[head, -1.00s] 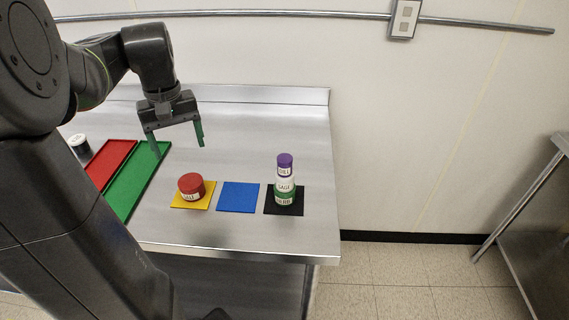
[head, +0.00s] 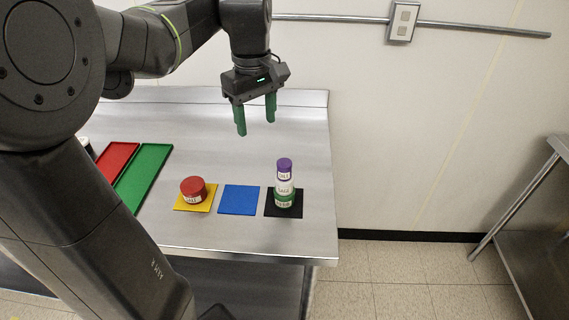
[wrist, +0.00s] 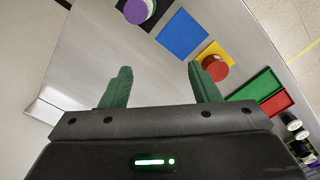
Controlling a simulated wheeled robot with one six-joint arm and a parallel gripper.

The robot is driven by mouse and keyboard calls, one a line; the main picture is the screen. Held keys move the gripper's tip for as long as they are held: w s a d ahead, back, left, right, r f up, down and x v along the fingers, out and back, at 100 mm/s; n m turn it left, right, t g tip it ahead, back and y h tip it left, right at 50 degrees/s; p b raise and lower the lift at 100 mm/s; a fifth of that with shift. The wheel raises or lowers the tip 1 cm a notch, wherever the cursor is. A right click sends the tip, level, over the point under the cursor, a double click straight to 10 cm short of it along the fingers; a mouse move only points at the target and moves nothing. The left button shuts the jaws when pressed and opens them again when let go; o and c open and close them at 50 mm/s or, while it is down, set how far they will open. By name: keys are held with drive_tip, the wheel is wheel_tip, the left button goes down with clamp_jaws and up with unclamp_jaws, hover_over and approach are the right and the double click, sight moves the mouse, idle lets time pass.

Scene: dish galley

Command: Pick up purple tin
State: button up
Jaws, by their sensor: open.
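The purple tin (head: 284,168) is a small cylinder with a white label. It sits on top of a white and green tin (head: 284,195), which stands on the black mat (head: 270,210). The purple tin also shows at the top edge of the wrist view (wrist: 136,11). My gripper (head: 256,130) is open and empty, with green fingers pointing down. It is above the steel counter, behind and to the left of the stack, apart from it. The wrist view shows bare counter between the fingertips (wrist: 158,72).
A red-topped tin (head: 193,188) stands on the yellow mat (head: 207,204). The blue mat (head: 239,199) between is empty. A green tray (head: 145,170) and a red tray (head: 117,158) lie at the left. A wall with a rail (head: 480,28) is behind the counter.

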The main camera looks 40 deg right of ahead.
wheel_tip(320, 180, up, 2)
drive_tip(key=n, duration=0.1)
hover_over(284, 163)
wheel_tip(284, 163, down, 8)
drive_tip(key=shift+w+d+r, duration=0.1)
drive_tip(key=shift+w, duration=0.05)
drive_tip(key=shift+f, duration=2.75)
drive_tip(key=c, duration=1.1)
